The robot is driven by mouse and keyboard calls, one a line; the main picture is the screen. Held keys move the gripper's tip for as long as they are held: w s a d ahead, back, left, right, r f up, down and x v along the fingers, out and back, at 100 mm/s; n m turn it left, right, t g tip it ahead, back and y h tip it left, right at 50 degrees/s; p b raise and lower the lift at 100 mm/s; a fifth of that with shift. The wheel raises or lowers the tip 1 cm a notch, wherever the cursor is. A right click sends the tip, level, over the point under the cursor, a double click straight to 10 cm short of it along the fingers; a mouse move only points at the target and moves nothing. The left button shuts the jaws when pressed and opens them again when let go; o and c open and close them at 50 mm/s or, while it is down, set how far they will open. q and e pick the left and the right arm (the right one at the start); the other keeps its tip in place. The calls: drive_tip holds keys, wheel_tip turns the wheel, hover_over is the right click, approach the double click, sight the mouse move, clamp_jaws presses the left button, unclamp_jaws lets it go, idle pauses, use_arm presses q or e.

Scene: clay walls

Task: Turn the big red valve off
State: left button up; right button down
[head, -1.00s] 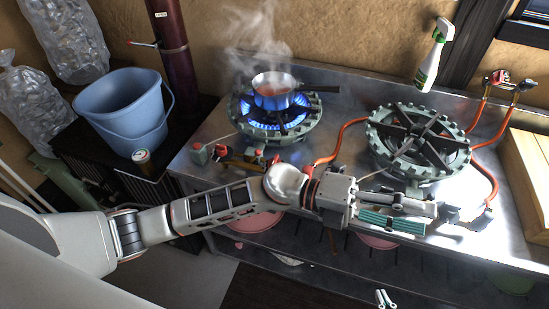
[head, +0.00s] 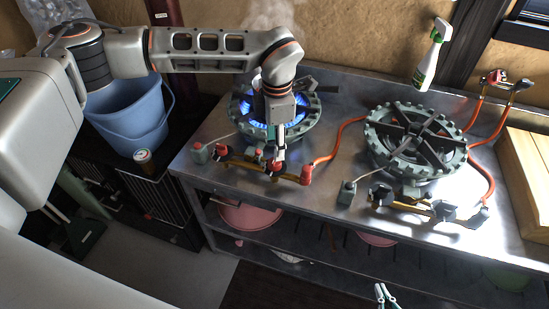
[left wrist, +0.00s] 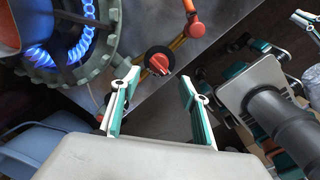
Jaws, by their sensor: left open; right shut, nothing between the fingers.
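The red valve knob (head: 274,166) sits on the brass gas pipe at the front of the left burner. In the left wrist view the red knob (left wrist: 157,61) with its black collar lies just beyond the gap between my left fingertips. My left gripper (head: 279,152) points down over the knob, partly covering it; its fingers (left wrist: 160,80) are open and apart from each other. The left burner (head: 300,125) burns with blue flames. My right gripper (head: 384,293) shows only its tips at the bottom edge, shut and empty.
A second, unlit burner (head: 418,140) stands to the right with black knobs on its pipe. An orange hose (head: 340,138) runs between them. A spray bottle (head: 431,55) stands at the back. A blue bucket (head: 120,115) is at left. My arm mostly hides the pot.

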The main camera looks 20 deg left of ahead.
use_arm(q)
drive_tip(key=shift+w+a+f, duration=0.1)
drive_tip(key=shift+w+f, duration=0.05)
drive_tip(key=shift+f, duration=1.8)
drive_tip(key=shift+w+a+f, duration=0.1)
drive_tip(key=shift+f, duration=1.8)
drive_tip(key=c, duration=1.1)
